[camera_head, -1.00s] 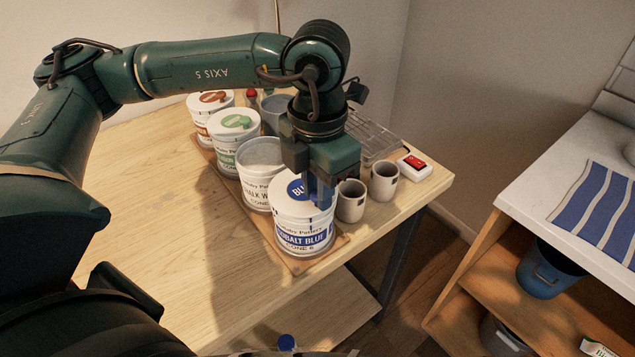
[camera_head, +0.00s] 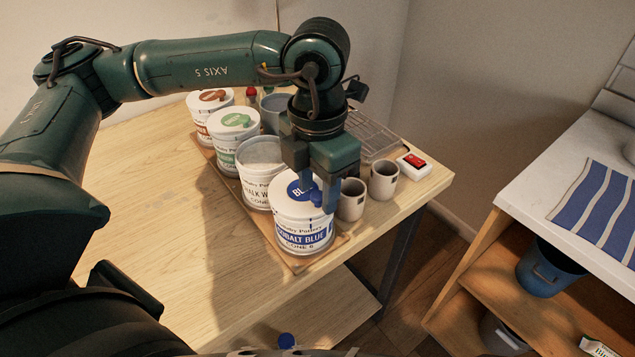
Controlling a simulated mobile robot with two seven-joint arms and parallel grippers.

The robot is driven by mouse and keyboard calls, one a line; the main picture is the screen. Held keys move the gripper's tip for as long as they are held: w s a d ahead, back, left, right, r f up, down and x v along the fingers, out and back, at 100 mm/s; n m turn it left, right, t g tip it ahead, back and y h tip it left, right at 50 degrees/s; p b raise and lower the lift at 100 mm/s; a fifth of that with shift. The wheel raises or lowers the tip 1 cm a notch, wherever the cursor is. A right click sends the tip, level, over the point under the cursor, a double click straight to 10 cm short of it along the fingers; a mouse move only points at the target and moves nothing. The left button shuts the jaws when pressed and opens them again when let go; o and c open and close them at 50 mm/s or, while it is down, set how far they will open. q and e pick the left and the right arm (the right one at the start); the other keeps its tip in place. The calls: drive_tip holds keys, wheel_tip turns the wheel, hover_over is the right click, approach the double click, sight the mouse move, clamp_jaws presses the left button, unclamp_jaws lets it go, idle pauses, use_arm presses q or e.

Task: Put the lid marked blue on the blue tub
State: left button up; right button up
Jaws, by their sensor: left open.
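The blue tub (camera_head: 303,236) is a white tub labelled "Cobalt Blue" at the front end of a row of tubs. The lid marked blue (camera_head: 285,203), white with a blue disc, lies on top of the tub's rim. Whether it is pressed fully down I cannot tell. My left gripper (camera_head: 320,197) points down just over the right part of the lid. Its blue fingers are open, and the lid's right part is partly hidden behind them. My right gripper is not in view.
The tubs stand on a wooden board (camera_head: 305,262). An open chalk white tub (camera_head: 258,185) is behind, then green-lidded (camera_head: 233,133) and brown-lidded (camera_head: 207,112) ones. Two cups (camera_head: 383,181) stand close at right, near a red-switched box (camera_head: 414,166). The table's left is clear.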

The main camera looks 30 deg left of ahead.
use_arm(q)
wheel_tip(320, 180, up, 12)
drive_tip(key=b, duration=0.1)
drive_tip(key=shift+f, duration=0.1)
idle(0.6)
